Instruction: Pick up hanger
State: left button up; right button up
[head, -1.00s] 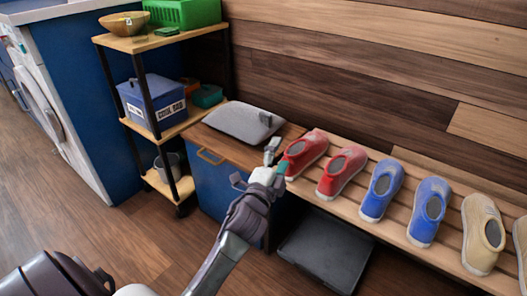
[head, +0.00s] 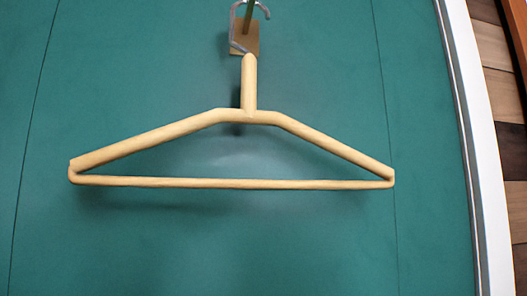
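A light wooden hanger (head: 249,117) hangs in the middle of the head view. It has two sloping arms, a straight lower bar and a short upright neck. Its grey metal hook (head: 236,27) is at the top and meets a small wooden wall peg with a square base (head: 246,42). The top of the peg is cut off by the frame edge. The hanger is close to the camera, in front of a green panel. Neither of my grippers shows in this view.
The green panel (head: 120,80) fills most of the view, with thin vertical seams. A white edge trim (head: 478,150) runs down its right side. Beyond it are wooden boards (head: 505,75) and an orange-brown strip at the top right corner.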

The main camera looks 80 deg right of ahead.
aim_at(248, 114)
jog(key=z, duration=0.45)
jog(key=j+z, duration=0.1)
jog(key=z, duration=0.4)
jog(key=j+z, duration=0.1)
jog(key=z, duration=0.35)
jog(key=j+z, duration=0.1)
jog(key=z, duration=0.35)
jog(key=j+z, duration=0.1)
jog(key=z, duration=0.85)
jog(key=j+u, duration=0.1)
jog(key=u, duration=2.95)
jog(key=z, duration=3)
jog(key=k+l, duration=0.05)
